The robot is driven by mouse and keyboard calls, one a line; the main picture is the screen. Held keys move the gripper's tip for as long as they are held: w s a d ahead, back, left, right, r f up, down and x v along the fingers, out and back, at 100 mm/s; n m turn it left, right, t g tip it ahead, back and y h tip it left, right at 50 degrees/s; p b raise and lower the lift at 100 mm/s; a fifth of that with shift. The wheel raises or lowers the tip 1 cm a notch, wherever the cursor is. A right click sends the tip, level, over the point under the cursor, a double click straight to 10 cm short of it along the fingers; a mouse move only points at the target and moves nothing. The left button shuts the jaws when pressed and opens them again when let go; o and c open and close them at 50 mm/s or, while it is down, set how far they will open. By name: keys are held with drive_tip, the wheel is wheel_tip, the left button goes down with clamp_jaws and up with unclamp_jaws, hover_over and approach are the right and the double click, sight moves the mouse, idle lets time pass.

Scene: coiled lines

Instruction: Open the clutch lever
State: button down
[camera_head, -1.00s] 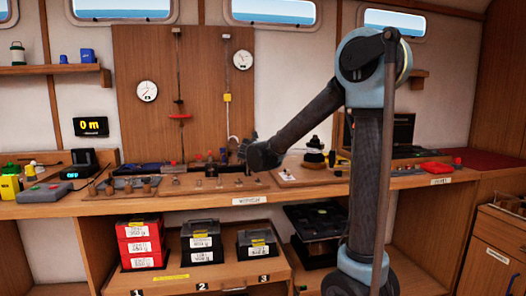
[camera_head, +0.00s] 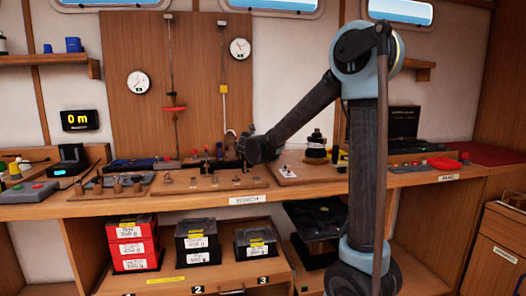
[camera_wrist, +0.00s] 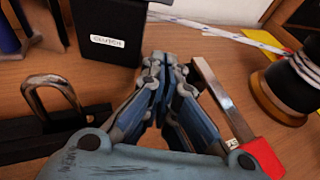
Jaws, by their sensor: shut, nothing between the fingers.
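My gripper (camera_wrist: 163,68) is shut and empty, its fingertips low over the wooden bench. A black block labelled CLUTCH (camera_wrist: 100,35) stands just beyond the fingertips, to the left. A flat metal lever with a red end (camera_wrist: 218,92) runs along the right side of my fingers, its red end toward the camera. I cannot tell whether the fingers touch it. In the head view my gripper (camera_head: 250,148) is over the back of the bench, and the lever is too small to make out there.
A metal loop handle (camera_wrist: 52,92) on a black base is left of my gripper. A dark coil on a round wooden base (camera_wrist: 280,95) stands at right. A white line (camera_wrist: 220,32) crosses the bench behind. Labelled cases (camera_head: 135,243) sit below the bench (camera_head: 310,190).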

drive_tip(key=x, duration=0.8)
drive_tip(key=shift+w+f, duration=0.15)
drive_tip(key=shift+w, duration=0.05)
wheel_tip(320, 180, up, 2)
drive_tip(key=shift+s+r, duration=0.15)
drive_tip(key=shift+s, duration=0.05)
drive_tip(key=shift+r, duration=0.95)
drive_tip(key=shift+r, duration=0.1)
drive_tip(key=a+r+n+h, duration=0.35)
drive_tip(key=r+n, duration=0.25)
drive_tip(key=r, duration=0.5)
drive_tip(key=w+a+r, duration=0.2)
drive_tip(key=a+r, duration=0.1)
drive_tip(key=a, duration=0.7)
drive_tip(key=shift+a+r, duration=0.25)
drive_tip(key=shift+r, duration=0.1)
